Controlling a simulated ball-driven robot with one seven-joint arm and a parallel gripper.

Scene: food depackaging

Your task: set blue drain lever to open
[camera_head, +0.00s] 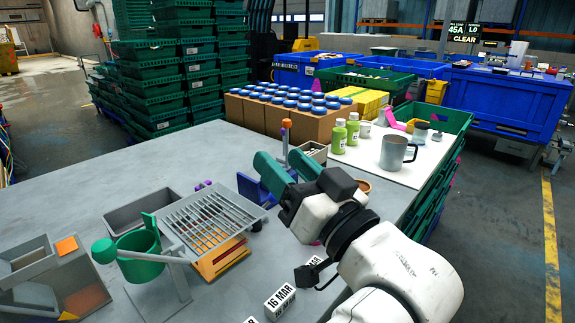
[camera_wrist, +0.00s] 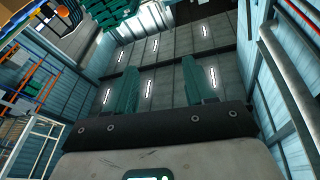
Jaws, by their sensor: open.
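My gripper (camera_head: 280,157) is open and empty, its two teal fingers spread above the grey table and pointing up and away. In the wrist view my gripper (camera_wrist: 157,64) has only ceiling and walls between its fingers. A thin post with an orange knob (camera_head: 286,123) rises just behind the fingers.
A slotted grey rack (camera_head: 208,222) stands left of my gripper, with a green cup (camera_head: 140,257) on a stand further left. White date blocks (camera_head: 280,300) lie in front. A grey mug (camera_head: 396,152) and green bottles (camera_head: 339,137) stand at right. The table's back left is clear.

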